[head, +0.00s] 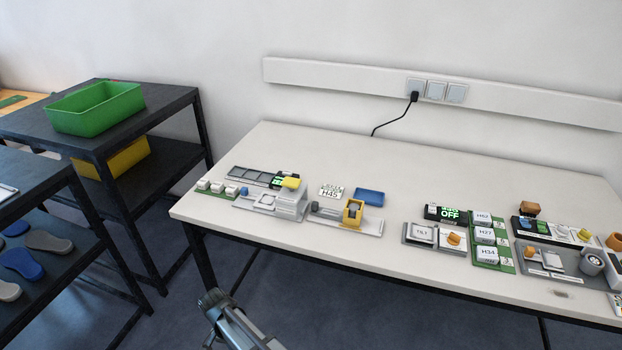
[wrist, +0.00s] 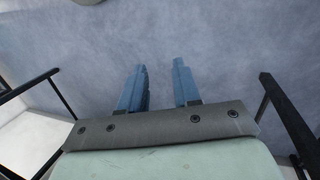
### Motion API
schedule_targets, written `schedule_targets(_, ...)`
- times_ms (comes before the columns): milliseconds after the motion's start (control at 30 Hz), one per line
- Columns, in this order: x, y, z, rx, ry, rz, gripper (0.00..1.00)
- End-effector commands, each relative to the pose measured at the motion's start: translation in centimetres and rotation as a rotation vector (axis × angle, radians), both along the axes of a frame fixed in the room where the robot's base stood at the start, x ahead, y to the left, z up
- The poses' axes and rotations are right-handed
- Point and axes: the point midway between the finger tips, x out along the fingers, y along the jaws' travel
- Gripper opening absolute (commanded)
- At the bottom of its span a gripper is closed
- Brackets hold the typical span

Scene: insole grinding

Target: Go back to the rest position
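My gripper (wrist: 158,75) shows in the wrist view with its two blue fingers apart and nothing between them. The fingers are too small to make out clearly there.
A white table (head: 330,250) carries several small devices, a yellow block (head: 353,212) and a blue tray (head: 369,196). At left, dark shelves (head: 175,160) hold a green bin (head: 95,108), a yellow bin (head: 125,157) and several insoles (head: 48,241). Floor between them is clear.

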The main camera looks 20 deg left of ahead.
Motion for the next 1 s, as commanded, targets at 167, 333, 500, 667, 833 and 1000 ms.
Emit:
schedule_targets(167,3.1,-7.3,-2.9,-0.013,0.054,-0.017,0.32)
schedule_targets(333,5.0,-13.7,-5.2,-0.014,0.106,-0.027,0.32)
schedule_targets(500,5.9,-20.1,-7.3,-0.008,0.159,-0.040,0.32)
schedule_targets(667,5.8,-25.9,-9.0,0.004,0.210,-0.052,0.32)
schedule_targets(833,4.8,-31.8,-10.6,0.025,0.262,-0.065,0.32)
schedule_targets(1000,3.1,-37.1,-11.8,0.055,0.312,-0.079,0.32)
